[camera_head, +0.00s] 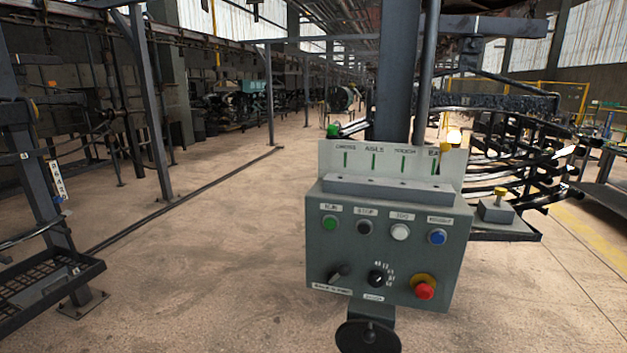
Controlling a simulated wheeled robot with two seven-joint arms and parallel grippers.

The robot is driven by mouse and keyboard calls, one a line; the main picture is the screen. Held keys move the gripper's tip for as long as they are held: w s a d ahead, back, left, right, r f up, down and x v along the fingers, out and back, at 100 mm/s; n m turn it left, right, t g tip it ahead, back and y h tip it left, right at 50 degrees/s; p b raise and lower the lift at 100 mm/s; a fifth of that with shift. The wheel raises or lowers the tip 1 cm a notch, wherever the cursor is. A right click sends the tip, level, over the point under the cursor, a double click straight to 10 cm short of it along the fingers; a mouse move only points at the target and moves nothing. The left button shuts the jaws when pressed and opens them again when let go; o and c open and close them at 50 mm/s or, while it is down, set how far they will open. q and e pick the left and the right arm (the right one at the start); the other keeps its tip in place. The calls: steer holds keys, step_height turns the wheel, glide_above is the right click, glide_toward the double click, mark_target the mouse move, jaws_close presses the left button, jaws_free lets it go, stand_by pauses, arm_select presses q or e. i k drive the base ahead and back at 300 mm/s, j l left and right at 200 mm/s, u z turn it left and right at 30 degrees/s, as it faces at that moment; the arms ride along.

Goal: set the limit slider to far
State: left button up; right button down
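A grey control box (318,245) stands in front of me, right of centre. Its front has green, black, white and blue buttons, a black selector, a numbered black dial (377,277) and a red mushroom button (425,291) on a yellow collar. A pale plate (390,158) with green marks and small labels rises behind its top. A white strip (57,180) with dark marks is on the left post. A small grey block with a yellow knob (500,192) sits at right. I cannot tell which part is the limit slider. Neither gripper is in view.
A black round handwheel (367,337) is below the box. A thick dark column (396,70) rises behind it. Racks with curved dark springs (510,150) fill the right; a mesh shelf (45,285) juts out at left. The floor (210,250) between is clear.

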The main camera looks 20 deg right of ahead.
mark_target(445, 146)
steer(key=l+z, duration=0.1)
steer(key=z, duration=1.15)
steer(key=i+j, duration=0.05)
